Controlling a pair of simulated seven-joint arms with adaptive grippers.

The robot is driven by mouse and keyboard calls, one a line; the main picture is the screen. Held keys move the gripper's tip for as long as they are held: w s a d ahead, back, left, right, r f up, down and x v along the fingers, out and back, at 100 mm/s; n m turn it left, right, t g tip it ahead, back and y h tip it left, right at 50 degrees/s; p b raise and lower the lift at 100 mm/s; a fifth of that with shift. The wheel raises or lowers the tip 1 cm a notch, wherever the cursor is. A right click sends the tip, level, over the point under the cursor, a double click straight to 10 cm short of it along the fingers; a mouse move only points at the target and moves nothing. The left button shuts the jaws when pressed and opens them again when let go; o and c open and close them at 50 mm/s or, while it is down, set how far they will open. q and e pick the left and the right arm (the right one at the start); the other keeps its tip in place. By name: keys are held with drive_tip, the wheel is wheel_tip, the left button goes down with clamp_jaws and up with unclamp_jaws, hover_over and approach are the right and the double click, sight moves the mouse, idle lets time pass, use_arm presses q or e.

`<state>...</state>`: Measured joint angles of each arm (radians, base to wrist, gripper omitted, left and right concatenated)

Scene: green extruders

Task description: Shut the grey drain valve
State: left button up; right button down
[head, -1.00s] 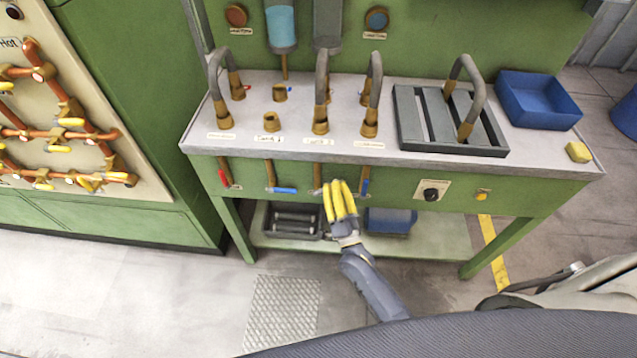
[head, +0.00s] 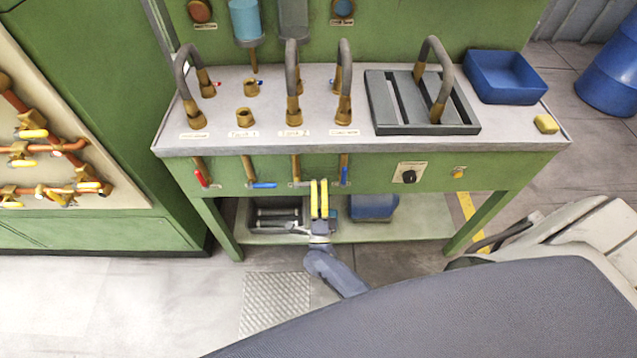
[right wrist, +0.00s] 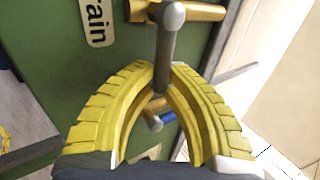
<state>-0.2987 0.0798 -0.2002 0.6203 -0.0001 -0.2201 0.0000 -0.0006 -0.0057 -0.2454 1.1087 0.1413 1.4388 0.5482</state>
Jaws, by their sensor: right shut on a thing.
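The grey drain valve (head: 297,184) sits on the green front panel, below a brass pipe. In the right wrist view its grey lever (right wrist: 168,50) stands crosswise to the brass pipe (right wrist: 200,12), beside a label ending in "rain" (right wrist: 96,22). My right gripper (head: 319,184) has its yellow fingers at the lever in the head view. In the right wrist view the gripper (right wrist: 173,68) is shut on the lever, one finger on each side; the lever's far end is partly hidden between the fingers. My left gripper is not in view.
A red-handled valve (head: 201,178) and a blue-handled valve (head: 263,185) are to the left. Another blue handle (head: 344,176) is close on the right. A black knob (head: 409,176) and the bench top edge (head: 480,146) are nearby. Bins stand on the lower shelf (head: 410,228).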

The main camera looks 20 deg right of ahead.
drive_tip(key=shift+f, duration=0.1)
idle(0.4)
drive_tip(key=c, duration=1.4)
unclamp_jaws()
drive_tip(key=v, duration=1.2)
